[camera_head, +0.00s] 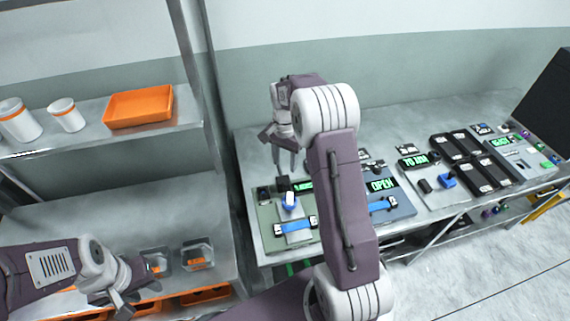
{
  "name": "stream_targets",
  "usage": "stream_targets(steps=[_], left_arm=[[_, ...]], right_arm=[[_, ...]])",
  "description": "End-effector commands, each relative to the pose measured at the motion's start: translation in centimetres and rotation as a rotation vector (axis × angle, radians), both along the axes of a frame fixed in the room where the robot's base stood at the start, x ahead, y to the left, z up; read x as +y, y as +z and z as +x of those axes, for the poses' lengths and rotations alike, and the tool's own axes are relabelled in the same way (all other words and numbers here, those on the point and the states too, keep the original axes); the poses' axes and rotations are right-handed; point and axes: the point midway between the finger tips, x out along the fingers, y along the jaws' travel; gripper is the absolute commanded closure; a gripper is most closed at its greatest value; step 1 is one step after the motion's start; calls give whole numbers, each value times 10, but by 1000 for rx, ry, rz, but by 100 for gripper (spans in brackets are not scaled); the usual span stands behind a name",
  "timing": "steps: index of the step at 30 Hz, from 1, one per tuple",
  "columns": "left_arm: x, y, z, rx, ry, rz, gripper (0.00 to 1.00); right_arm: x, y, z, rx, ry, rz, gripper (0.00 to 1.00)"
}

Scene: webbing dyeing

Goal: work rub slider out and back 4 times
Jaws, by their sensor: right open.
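A green-grey panel (270,216) stands at the left end of the bench. On it is a blue and white knob (289,201) on a pale plate, which looks like the rub slider; I cannot read a label. A blue strip (297,227) lies across the plate in front of it. My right gripper (290,168) is open, points down and hangs above and behind the knob, apart from it. My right arm hides part of the panels. My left gripper (136,286) is at the lower left by the shelf, far from the panel, with its fingers apart and seemingly empty.
A blue-grey panel with a green "OPEN" display (381,185) and another blue strip (382,204) sits to the right. Black blocks (470,160) stand further right. The shelf holds an orange tray (139,106), white cups (66,114) and clear bins (197,254). The bench's back strip is clear.

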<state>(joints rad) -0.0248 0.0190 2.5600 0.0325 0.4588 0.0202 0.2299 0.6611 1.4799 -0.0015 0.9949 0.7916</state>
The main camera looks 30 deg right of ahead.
Motion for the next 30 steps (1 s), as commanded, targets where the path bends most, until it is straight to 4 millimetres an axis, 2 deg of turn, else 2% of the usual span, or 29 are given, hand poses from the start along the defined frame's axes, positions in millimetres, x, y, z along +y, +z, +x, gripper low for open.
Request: stream_targets(steps=[2, 5, 12, 15, 18, 21, 25, 30], left_arm=[[0, 0, 0, 0, 0, 0, 64], [0, 0, 0, 0, 0, 0, 64], [0, -1, 0, 0, 0, 0, 64], [0, -3, 0, 0, 0, 0, 64], [0, -4, 0, 0, 0, 0, 64], [0, -8, 0, 0, 0, 0, 64], [0, -6, 0, 0, 0, 0, 64], [0, 0, 0, 0, 0, 0, 64]], right_arm=[[0, 0, 0, 0, 10, 0, 54], [0, 0, 0, 2, 158, 0, 54], [0, -1, -3, 8, 1035, 1, 54], [0, -1, -4, 9, 1330, 2, 54], [0, -1, -4, 8, 1513, 3, 54], [-1, -3, -4, 7, 1579, -1, 54], [-1, -3, -4, 6, 1574, -1, 54], [-1, -31, -6, 10, 1572, 5, 54]])
